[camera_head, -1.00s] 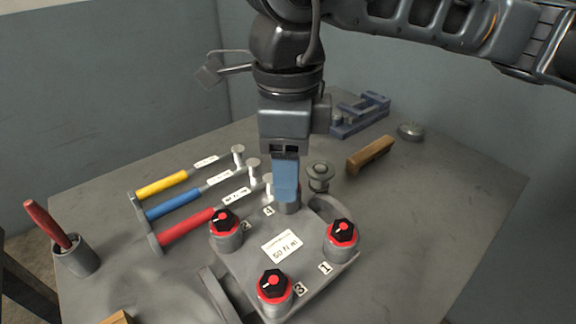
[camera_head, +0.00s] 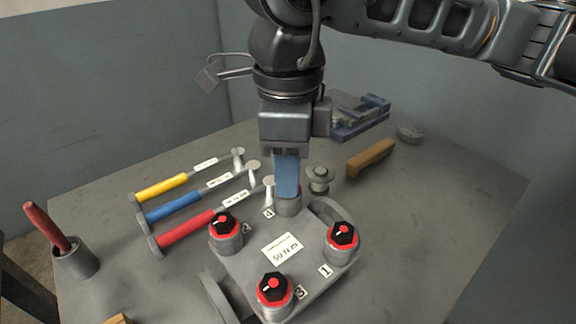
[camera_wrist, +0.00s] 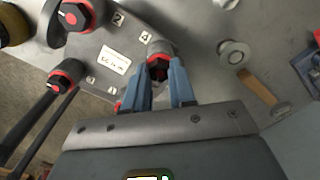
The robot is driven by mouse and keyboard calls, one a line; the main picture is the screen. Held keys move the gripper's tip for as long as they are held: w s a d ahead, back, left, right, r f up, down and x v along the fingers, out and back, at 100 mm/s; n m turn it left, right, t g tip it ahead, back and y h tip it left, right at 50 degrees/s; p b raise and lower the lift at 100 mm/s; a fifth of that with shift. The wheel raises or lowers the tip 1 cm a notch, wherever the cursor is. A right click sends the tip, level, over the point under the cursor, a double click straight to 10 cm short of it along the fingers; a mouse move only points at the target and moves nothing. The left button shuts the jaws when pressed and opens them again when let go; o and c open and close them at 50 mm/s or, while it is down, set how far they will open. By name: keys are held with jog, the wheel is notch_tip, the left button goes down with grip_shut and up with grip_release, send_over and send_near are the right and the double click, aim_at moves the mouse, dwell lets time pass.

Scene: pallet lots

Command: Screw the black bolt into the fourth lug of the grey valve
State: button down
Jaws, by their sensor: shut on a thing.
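The grey valve (camera_head: 316,262) lies on the table with numbered lugs and a torque label. Lugs 1, 2 and 3 each carry a black hex bolt head with a red ring. My gripper (camera_head: 287,194) points down over the fourth lug (camera_head: 289,207), at the valve's far corner. In the wrist view its blue fingers (camera_wrist: 160,88) are shut on the black bolt (camera_wrist: 158,72), at the lug's top with red showing beside it. The head view hides the bolt behind the fingers. How deep the bolt sits cannot be told.
A grey flanged part (camera_head: 319,179) stands close right of my fingers. A wooden-handled tool (camera_head: 371,158) and blue vise (camera_head: 361,117) lie behind. The table's right side is clear.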

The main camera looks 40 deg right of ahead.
jog(key=shift+f+m+b, duration=0.2)
jog(key=shift+m+b, duration=0.55)
jog(key=shift+m, duration=0.15)
jog(key=m+b, duration=0.2)
jog(key=m, duration=0.1)
jog(key=shift+m, duration=0.3)
jog(key=m+b, duration=0.4)
jog(key=m, duration=0.2)
jog(key=shift+f+m+b, duration=0.1)
jog(key=shift+m+b, duration=0.25)
jog(key=shift+m, duration=0.05)
jog(key=m+b, duration=0.5)
jog(key=m, duration=0.1)
jog(key=shift+m, duration=0.4)
jog(key=m+b, duration=0.3)
jog(key=shift+r+m+b, duration=0.2)
jog(key=shift+m+b, duration=0.3)
jog(key=shift+m, duration=0.6)
